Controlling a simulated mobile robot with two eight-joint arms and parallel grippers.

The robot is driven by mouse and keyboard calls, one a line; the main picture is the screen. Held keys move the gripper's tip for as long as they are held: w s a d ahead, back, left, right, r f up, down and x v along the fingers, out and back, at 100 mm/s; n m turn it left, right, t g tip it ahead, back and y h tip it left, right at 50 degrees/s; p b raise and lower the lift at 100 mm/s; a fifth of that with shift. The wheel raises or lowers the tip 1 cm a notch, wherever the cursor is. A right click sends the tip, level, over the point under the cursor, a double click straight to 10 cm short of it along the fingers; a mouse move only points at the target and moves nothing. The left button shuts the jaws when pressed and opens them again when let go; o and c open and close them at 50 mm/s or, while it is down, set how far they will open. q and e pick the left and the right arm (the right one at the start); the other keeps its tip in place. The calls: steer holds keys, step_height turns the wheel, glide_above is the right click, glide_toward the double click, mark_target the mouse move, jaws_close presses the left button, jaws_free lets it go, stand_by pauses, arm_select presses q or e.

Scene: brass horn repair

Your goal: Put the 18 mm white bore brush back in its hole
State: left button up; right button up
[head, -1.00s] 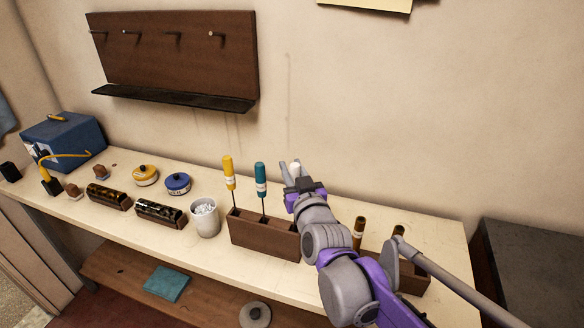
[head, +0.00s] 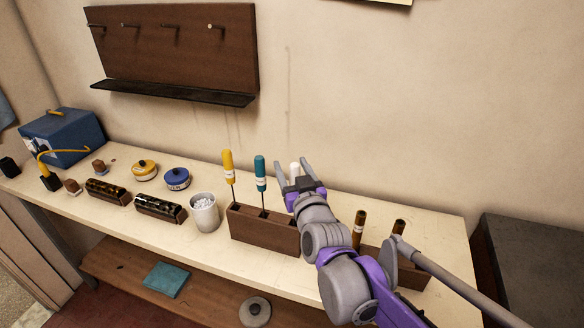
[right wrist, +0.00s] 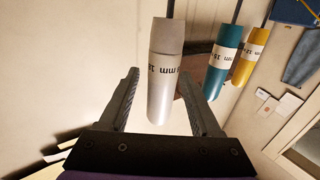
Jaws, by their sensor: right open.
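The white bore brush (head: 295,169) shows only as a pale handle top between the fingers of my right gripper (head: 292,166). In the right wrist view its white handle (right wrist: 165,75), with a partly readable mm label, lies between the two spread fingers, with gaps at both sides. The gripper is open. The wooden brush block (head: 262,237) is below and left of my gripper; my right arm covers its right end. Whether the white brush is seated in its hole is hidden in the head view. My left gripper is out of view.
A yellow brush (head: 228,168) and a teal brush (head: 260,172) stand upright in the block, left of my gripper. Brown-handled tools (head: 359,225) stand to the right. The bench behind the block is clear.

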steer(key=shift+s, duration=0.1)
steer(key=v, duration=1)
steer(key=shift+s, duration=0.35)
steer(key=shift+d, duration=0.15)
steer(key=s+d+f+m+g+h+p, duration=0.1)
steer(key=s+d+f+g+h+p, duration=0.1)
steer(key=s+d+f+g, duration=0.4)
steer(key=s+d+f+m+g+h+p, duration=0.1)
steer(key=s+d+f+g, duration=0.5)
steer(key=s+f, duration=0.9)
steer(key=d+m+h, duration=0.1)
steer(key=d+h, duration=0.1)
steer(key=d, duration=0.1)
steer(key=shift+d+p, duration=0.15)
steer(key=shift+p, duration=0.2)
